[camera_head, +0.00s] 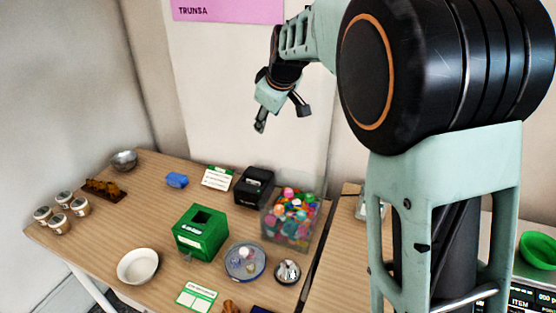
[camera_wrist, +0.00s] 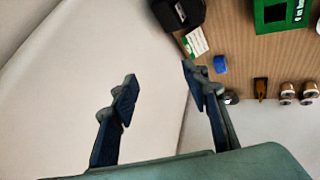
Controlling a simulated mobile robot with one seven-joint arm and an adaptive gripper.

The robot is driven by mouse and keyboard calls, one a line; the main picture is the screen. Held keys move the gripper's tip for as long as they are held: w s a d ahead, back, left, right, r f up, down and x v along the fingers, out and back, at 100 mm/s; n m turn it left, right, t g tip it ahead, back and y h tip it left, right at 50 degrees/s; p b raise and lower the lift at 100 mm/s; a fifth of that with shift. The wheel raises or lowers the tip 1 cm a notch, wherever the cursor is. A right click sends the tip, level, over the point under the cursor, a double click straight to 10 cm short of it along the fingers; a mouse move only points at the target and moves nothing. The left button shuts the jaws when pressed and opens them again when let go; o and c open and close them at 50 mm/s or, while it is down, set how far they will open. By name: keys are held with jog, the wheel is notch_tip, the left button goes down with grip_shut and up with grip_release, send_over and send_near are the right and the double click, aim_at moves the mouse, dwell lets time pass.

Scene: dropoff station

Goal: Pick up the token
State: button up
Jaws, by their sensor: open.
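No thing in view can be told for sure as the token. A round blue-rimmed dish (camera_head: 232,271) on the wooden table holds a few small pale and pinkish pieces (camera_head: 245,259), too small to make out. My gripper (camera_head: 281,117) is open and empty, high above the back of the table in front of the wall. In the wrist view, the two dark fingers of my gripper (camera_wrist: 160,80) are spread wide with nothing between them but the pale wall.
The table (camera_head: 150,210) bears a green slotted box (camera_head: 201,239), a clear bin of colourful pieces (camera_head: 289,218), a black device (camera_head: 254,186), a white bowl (camera_head: 138,266), a blue block (camera_head: 177,180), a metal bowl (camera_head: 124,160) and several jars (camera_head: 58,223). Bare wood lies left of the green box.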

notch_tip(320, 180, down, 11)
jog(key=s+n+g+h+b, duration=0.1)
jog(key=s+n+g, duration=0.1)
jog(key=n+g, duration=0.25)
jog(key=n+g+h, duration=0.1)
jog(key=n+g, duration=0.2)
jog(key=n, duration=0.2)
send_over(279, 204)
jog(key=s, duration=0.1)
notch_tip(279, 204, down, 6)
jog(key=shift+t, duration=0.25)
jog(key=f+b, duration=0.1)
jog(key=f, duration=0.9)
jog(key=shift+s+f, duration=0.15)
jog(key=shift+s, duration=0.05)
jog(key=shift+c, duration=0.6)
jog(key=c, duration=0.7)
